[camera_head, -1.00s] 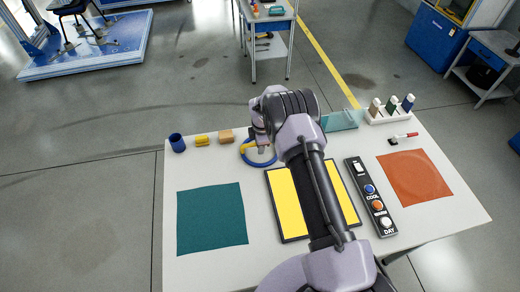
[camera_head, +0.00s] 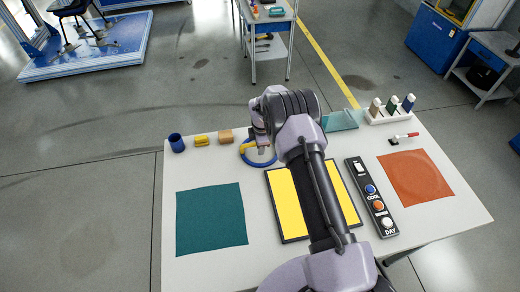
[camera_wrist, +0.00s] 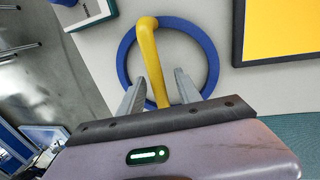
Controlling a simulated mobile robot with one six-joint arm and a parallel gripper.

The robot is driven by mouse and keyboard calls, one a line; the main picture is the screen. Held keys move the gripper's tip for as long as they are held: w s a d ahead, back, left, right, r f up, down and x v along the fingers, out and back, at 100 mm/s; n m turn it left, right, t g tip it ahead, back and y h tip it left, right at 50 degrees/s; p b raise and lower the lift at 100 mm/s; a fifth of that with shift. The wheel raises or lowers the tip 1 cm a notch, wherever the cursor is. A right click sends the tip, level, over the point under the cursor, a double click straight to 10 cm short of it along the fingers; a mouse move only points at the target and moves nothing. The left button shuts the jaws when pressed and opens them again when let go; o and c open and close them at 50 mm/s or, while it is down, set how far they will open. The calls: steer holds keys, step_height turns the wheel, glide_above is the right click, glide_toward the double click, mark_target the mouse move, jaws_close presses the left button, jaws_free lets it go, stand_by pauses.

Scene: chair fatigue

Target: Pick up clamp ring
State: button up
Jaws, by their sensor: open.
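The clamp ring is a blue ring (camera_wrist: 207,45) with a yellow handle (camera_wrist: 149,48), lying on the white table. In the head view the ring (camera_head: 262,165) shows near the table's back edge, partly covered by my arm. My gripper (camera_wrist: 159,78) is open. In the wrist view its two fingers stand on either side of the yellow handle, with gaps visible beside it. I cannot tell how far the fingertips are above the table. The handle's lower end is hidden behind the gripper body.
A wooden block (camera_head: 225,136), a yellow item (camera_head: 202,140) and a blue cup (camera_head: 177,142) stand left of the ring. A black-framed yellow panel (camera_head: 283,198) lies in front. A teal mat (camera_head: 211,219), a button panel (camera_head: 371,197) and an orange mat (camera_head: 415,177) lie nearby.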

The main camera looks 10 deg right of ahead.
jaws_close()
stand_by(1.5)
